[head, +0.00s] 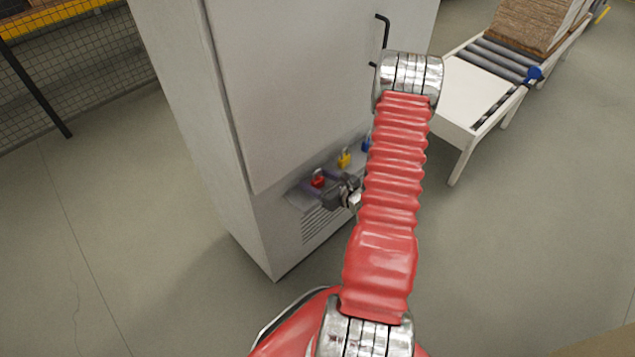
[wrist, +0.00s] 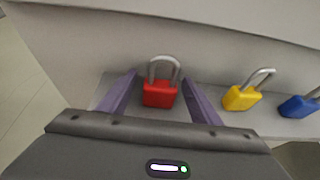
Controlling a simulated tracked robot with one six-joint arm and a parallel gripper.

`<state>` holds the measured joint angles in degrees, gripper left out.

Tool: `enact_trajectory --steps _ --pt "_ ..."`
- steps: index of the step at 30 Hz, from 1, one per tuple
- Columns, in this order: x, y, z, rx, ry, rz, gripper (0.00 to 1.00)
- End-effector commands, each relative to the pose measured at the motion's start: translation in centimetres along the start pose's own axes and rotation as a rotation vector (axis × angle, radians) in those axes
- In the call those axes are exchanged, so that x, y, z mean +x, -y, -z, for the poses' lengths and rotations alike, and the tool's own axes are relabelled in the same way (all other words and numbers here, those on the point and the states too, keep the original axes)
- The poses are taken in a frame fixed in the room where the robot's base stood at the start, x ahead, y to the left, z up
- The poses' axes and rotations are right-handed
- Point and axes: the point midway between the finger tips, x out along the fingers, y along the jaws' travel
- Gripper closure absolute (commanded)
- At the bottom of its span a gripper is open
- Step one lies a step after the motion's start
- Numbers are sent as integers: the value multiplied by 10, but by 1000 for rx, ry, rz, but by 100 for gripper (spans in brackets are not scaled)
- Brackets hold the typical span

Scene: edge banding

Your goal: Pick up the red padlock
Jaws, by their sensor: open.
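The red padlock (wrist: 160,94) stands upright on a narrow grey ledge, its silver shackle up, in the wrist view. It also shows small in the head view (head: 318,179). My gripper (wrist: 160,88) is open, with one purple finger on each side of the red padlock and gaps left and right of it. In the head view my gripper (head: 318,183) is at the ledge, its fingers around the red padlock's place. I cannot tell the exact depth of the fingertips against the padlock.
A yellow padlock (wrist: 242,97) and a blue padlock (wrist: 300,106) stand on the ledge to the right of the red one. The tall grey cabinet (head: 290,90) rises directly behind the ledge. A roller conveyor (head: 490,62) with a brown stack stands at the right. Open floor lies at the left.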

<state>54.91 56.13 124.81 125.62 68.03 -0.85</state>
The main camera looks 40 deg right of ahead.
Motion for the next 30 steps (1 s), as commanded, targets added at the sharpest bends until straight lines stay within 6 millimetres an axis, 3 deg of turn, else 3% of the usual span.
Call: enact_trajectory --steps 13,30 --pt "0 0 0 0 0 0 42" --pt "0 0 0 0 0 0 82"
